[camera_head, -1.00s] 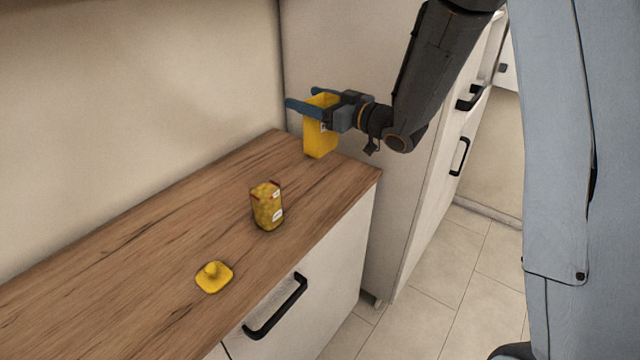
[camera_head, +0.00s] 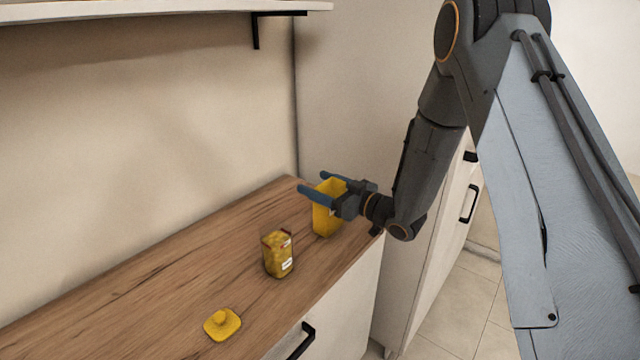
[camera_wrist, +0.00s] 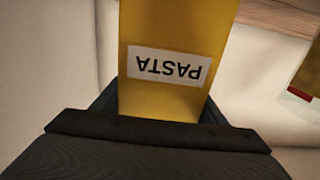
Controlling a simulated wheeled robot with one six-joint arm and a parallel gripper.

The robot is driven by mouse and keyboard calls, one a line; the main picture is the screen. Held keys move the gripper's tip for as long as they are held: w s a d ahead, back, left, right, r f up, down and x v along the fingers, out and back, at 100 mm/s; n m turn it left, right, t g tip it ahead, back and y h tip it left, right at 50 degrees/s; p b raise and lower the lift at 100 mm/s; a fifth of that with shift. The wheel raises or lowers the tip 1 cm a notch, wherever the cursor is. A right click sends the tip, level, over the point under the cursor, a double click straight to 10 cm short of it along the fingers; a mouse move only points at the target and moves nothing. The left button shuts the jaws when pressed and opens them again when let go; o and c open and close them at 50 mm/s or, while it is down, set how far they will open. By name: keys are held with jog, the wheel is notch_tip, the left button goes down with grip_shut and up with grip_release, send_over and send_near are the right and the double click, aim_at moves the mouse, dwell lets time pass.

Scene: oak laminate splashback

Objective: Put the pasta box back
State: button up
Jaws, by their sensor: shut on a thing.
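The pasta box is a yellow, open-topped container (camera_head: 326,219) at the far end of the wooden counter. Its white PASTA label shows upside down in the wrist view (camera_wrist: 168,66). My gripper (camera_head: 312,182) is shut on the box near its top, with the blue fingers along its two sides. The box is upright; I cannot tell whether its base touches the counter. A yellow lid with a knob (camera_head: 222,324) lies on the counter, nearer to me.
A filled yellow jar or packet (camera_head: 278,256) stands on the counter (camera_head: 160,285) between the lid and the box. It partly shows at the wrist view's right edge (camera_wrist: 309,72). A wall shelf (camera_head: 150,9) hangs above. A tall pale cabinet (camera_head: 350,100) borders the counter's far end.

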jog(key=shift+f, duration=0.15)
jog(key=o, duration=1.5)
